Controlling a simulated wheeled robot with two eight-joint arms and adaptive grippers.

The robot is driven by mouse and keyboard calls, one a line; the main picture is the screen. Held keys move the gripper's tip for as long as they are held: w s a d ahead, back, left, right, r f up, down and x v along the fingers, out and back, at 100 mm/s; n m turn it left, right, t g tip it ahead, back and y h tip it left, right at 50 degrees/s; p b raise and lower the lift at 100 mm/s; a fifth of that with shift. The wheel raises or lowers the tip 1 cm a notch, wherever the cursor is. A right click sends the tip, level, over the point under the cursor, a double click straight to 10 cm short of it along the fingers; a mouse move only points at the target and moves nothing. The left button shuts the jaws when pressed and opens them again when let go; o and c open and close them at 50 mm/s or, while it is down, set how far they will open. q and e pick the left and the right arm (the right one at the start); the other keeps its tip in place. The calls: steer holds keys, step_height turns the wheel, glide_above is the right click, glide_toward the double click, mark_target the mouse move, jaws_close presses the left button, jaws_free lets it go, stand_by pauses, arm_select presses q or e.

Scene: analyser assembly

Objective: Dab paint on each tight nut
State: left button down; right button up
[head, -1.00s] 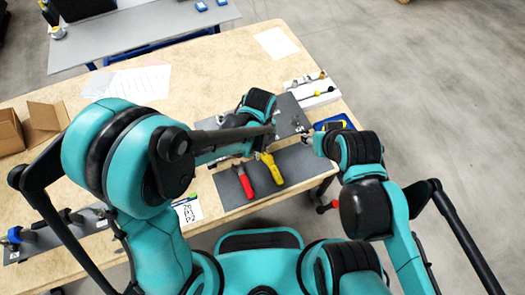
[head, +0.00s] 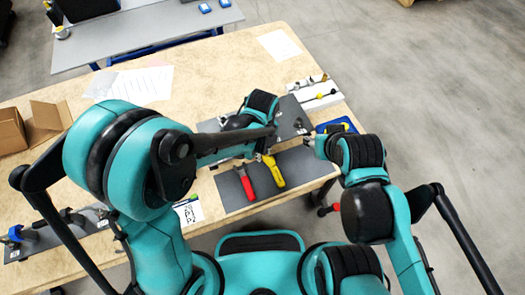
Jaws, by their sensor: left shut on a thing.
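A dark grey plate (head: 290,112) lies on the bench with small metal fittings at its right part; single nuts are too small to tell, and my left arm covers much of it. My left gripper (head: 238,123) is over the plate's left part, mostly behind my own forearm. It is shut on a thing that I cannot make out. My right gripper (head: 310,141) is at the plate's right front corner; its fingers are too small to tell open from shut. No paint marks can be made out.
A red-handled tool (head: 245,183) and a yellow-handled tool (head: 273,171) lie on a grey mat (head: 232,198) in front. A white holder (head: 321,101) with small parts and a blue tray (head: 347,119) are at the right. A cardboard box (head: 42,125) stands far left.

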mark_target(271, 161)
arm_select(q)
steer(key=shift+w+a, duration=0.35)
steer(key=shift+w, duration=0.05)
stand_by(0.5)
stand_by(0.5)
steer(key=shift+s+d+r, duration=0.1)
steer(key=shift+s+d, duration=0.7)
steer(key=shift+s, duration=0.2)
steer(key=shift+s+d, duration=0.75)
steer(key=shift+s, duration=0.2)
step_height(271, 161, up, 10)
steer(key=p, duration=0.7)
